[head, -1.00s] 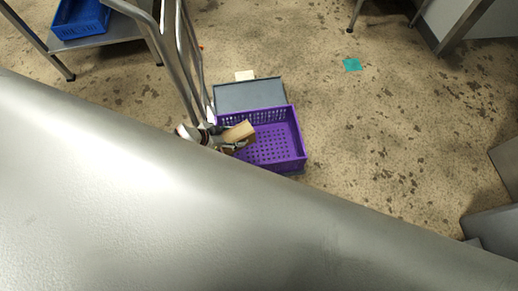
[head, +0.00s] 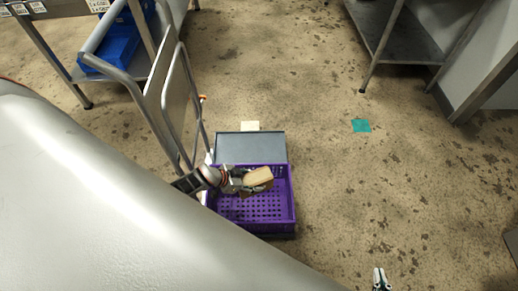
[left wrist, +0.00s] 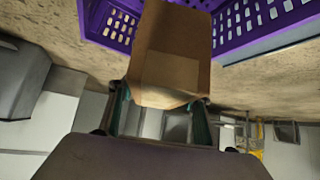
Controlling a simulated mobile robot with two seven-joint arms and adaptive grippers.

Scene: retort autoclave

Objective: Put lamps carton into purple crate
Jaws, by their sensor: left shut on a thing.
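The lamps carton (head: 259,178) is a small brown box, held by my left gripper (head: 240,181) above the purple crate (head: 291,208). In the left wrist view the carton (left wrist: 172,55) sits between the two fingers of the gripper (left wrist: 163,105), and the purple crate wall (left wrist: 102,22) shows behind it. The crate's visible floor is empty, partly hidden by my arm and the carton. My right gripper (head: 381,279) is at the bottom edge of the head view, far right of the crate; its fingers are too small to judge.
The crate stands on a grey platform (head: 250,147) with a tubular metal handle frame (head: 180,100) at its left. A blue crate (head: 115,50) is on a shelf at upper left. A metal table (head: 400,35) stands at upper right.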

